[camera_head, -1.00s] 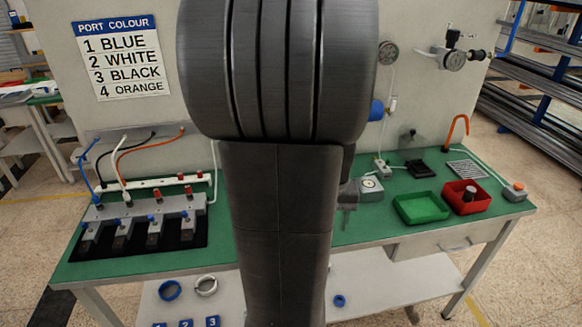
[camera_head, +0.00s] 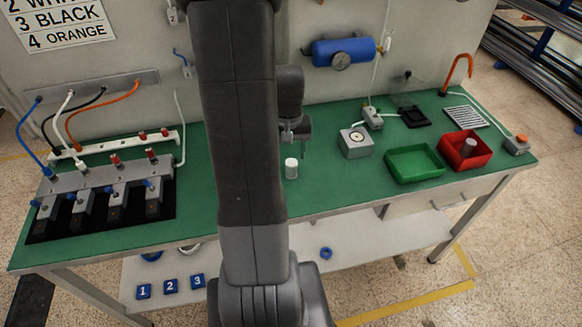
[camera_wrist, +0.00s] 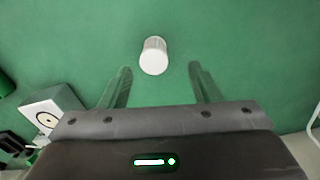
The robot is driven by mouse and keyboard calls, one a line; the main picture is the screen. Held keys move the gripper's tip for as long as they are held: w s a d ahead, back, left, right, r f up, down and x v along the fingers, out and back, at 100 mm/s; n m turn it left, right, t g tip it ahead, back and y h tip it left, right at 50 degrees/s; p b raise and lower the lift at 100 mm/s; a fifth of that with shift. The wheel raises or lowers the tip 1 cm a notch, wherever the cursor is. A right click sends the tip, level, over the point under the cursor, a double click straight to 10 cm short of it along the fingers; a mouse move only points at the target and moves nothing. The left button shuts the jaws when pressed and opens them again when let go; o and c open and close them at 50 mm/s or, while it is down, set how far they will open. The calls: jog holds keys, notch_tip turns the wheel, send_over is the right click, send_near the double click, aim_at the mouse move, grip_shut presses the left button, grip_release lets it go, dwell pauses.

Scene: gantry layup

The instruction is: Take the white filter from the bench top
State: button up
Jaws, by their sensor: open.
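The white filter (camera_head: 291,168) is a small white cylinder standing upright on the green bench top (camera_head: 330,188), just right of my arm in the head view. In the wrist view the filter (camera_wrist: 154,56) lies between the lines of my two fingers, slightly nearer the left one. My gripper (camera_head: 300,142) is partly hidden behind my arm and hangs above and slightly behind the filter in the head view. The wrist view shows my gripper (camera_wrist: 158,73) open and empty, its fingers apart on either side of the filter, not touching it.
A grey gauge box (camera_head: 356,143), a green tray (camera_head: 413,163) and a red tray (camera_head: 480,158) stand to the right. A grey valve manifold (camera_head: 110,190) with coloured hoses fills the left. A blue cylinder (camera_head: 335,51) is mounted on the back panel. Bench around the filter is clear.

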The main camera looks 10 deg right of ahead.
aim_at(291, 162)
jog(key=shift+s+d+f+p, duration=0.1)
jog(key=shift+d+f+p, duration=0.15)
jog(key=shift+f, duration=0.9)
jog(key=shift+d+f+p, duration=0.15)
jog(key=shift+f+p, duration=0.1)
jog(key=shift+f, duration=1.55)
jog(key=c, duration=1.1)
jog(key=shift+o, duration=0.2)
jog(key=shift+r, duration=0.1)
